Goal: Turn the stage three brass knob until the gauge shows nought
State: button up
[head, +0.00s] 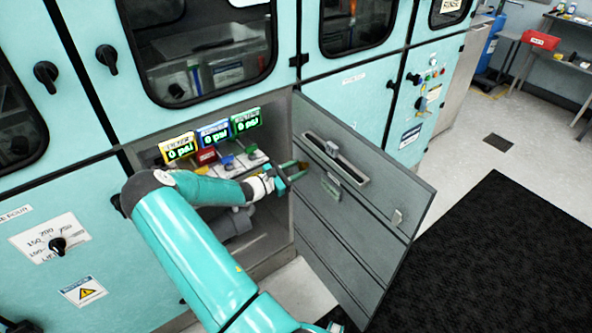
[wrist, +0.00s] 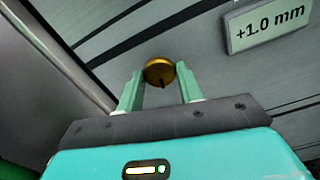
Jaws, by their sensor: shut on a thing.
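The brass knob (wrist: 159,72) is round with a dark mark near its lower edge. It sits between the two green fingers of my gripper (wrist: 160,80), which are shut on it. The gauge (wrist: 267,25) is a pale plate to the upper right of the knob and reads +1.0 mm. In the head view my gripper (head: 291,172) is at the inner face of the open grey cabinet door, beside the cabinet opening. The knob is hard to make out there, and no stage number is readable.
The open grey door (head: 385,185) swings out to the right of the cabinet. Inside the opening stand three displays, yellow (head: 179,149), blue (head: 214,134) and green (head: 246,121), each reading 0 psi. A black mat (head: 490,260) lies on the floor at right.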

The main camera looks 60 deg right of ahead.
jog(key=m, duration=1.3)
jog(key=shift+m, duration=0.3)
dwell(0.3)
jog(key=o, duration=1)
jog(key=shift+a, duration=0.1)
jog(key=v, duration=1.3)
jog(key=shift+w+a, duration=0.15)
jog(key=shift+a, duration=0.1)
